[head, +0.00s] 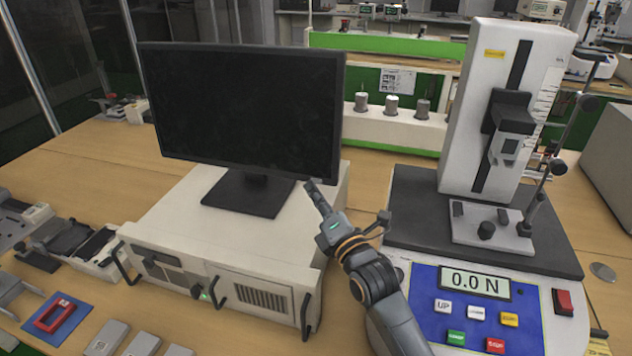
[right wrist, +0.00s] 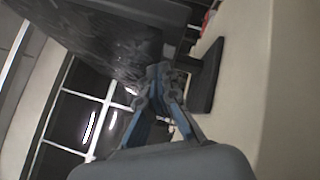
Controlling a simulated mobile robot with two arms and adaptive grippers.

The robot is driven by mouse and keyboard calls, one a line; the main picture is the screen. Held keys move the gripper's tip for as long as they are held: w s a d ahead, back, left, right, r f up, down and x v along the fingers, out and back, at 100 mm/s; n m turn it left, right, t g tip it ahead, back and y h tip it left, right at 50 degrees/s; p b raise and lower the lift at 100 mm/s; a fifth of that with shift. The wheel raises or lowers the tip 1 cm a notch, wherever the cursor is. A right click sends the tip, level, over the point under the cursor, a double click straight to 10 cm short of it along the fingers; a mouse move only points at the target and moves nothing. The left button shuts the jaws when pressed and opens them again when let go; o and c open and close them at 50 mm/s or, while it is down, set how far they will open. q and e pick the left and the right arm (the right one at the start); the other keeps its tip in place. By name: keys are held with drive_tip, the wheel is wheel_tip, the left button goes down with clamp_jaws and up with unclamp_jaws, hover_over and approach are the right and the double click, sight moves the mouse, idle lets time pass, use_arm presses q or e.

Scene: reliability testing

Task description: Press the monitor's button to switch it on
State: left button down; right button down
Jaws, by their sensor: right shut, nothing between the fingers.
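The monitor (head: 240,105) has a dark, blank screen and stands on a black foot (head: 248,194) on top of a white case. My right gripper (head: 312,187) is shut and empty. In the head view its tips overlap the monitor's lower right corner; I cannot tell whether they touch it. In the right wrist view the shut fingertips (right wrist: 165,74) are in front of the monitor's dark panel (right wrist: 110,40), beside its stand (right wrist: 207,78). I cannot make out the monitor's button. My left gripper is not in view.
The white case (head: 215,275) under the monitor has front handles and a small green light. A force tester (head: 505,110) reading 0.0 N stands to the right of my right arm. A red clamp on a blue mat (head: 80,322) and grey parts lie at the left front.

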drive_tip(key=shift+w, duration=0.1)
idle(0.6)
drive_tip(key=shift+w+d, duration=0.15)
drive_tip(key=shift+w, duration=0.2)
drive_tip(key=shift+w, duration=0.1)
idle(0.3)
drive_tip(key=shift+s+p, duration=0.45)
drive_tip(key=shift+s, duration=0.15)
